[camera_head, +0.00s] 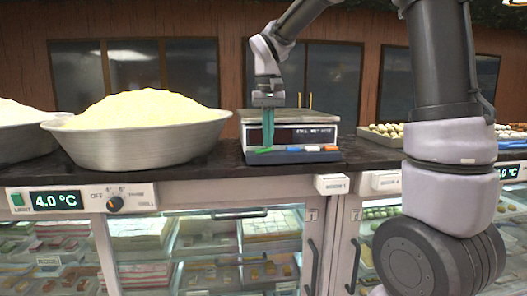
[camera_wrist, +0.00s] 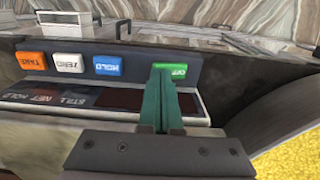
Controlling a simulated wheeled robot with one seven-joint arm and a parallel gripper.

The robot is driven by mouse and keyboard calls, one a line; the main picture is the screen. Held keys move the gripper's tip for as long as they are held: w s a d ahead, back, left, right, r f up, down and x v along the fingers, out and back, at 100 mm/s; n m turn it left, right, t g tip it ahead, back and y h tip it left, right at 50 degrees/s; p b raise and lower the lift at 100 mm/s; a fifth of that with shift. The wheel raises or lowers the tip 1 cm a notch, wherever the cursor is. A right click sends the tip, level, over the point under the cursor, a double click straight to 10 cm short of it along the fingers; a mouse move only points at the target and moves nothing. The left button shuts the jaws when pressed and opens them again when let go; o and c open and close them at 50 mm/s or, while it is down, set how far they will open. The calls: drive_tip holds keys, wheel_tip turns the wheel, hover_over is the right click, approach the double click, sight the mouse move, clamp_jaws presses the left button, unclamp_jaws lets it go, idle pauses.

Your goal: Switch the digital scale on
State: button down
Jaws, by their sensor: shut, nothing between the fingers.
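The digital scale (camera_head: 305,134) stands on the dark counter, with a flat pan on top and a dark display on its front. Its low front panel carries coloured keys. In the wrist view the scale's key panel (camera_wrist: 135,72) shows an orange key (camera_wrist: 31,61), a white key (camera_wrist: 68,62), a blue key (camera_wrist: 107,65) and a green key (camera_wrist: 170,71). The green key's lettering is partly hidden. My gripper (camera_head: 268,146) is shut and empty, pointing down, with its green fingertips at the green key. I cannot tell whether they touch it. The display (camera_wrist: 140,99) looks dark.
A wide metal bowl (camera_head: 135,148) heaped with yellow grains stands left of the scale. Trays of sweets (camera_head: 385,131) lie to the right. Below the counter (camera_head: 215,163) are glass display cases with a knob (camera_head: 115,204) and temperature readouts.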

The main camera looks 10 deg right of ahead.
drive_tip(key=shift+f, duration=0.35)
drive_tip(key=shift+r, duration=3.5)
drive_tip(key=shift+s+d+r, duration=0.1)
drive_tip(key=shift+s+d, duration=0.15)
drive_tip(key=shift+d, duration=0.1)
drive_tip(key=s+d+f+m+t+y, duration=0.2)
drive_tip(key=s+d+m+t, duration=0.2)
drive_tip(key=s+d+t, duration=0.3)
drive_tip(key=s+d, duration=0.5)
drive_tip(key=s, duration=0.3)
drive_tip(key=shift+s, duration=0.35)
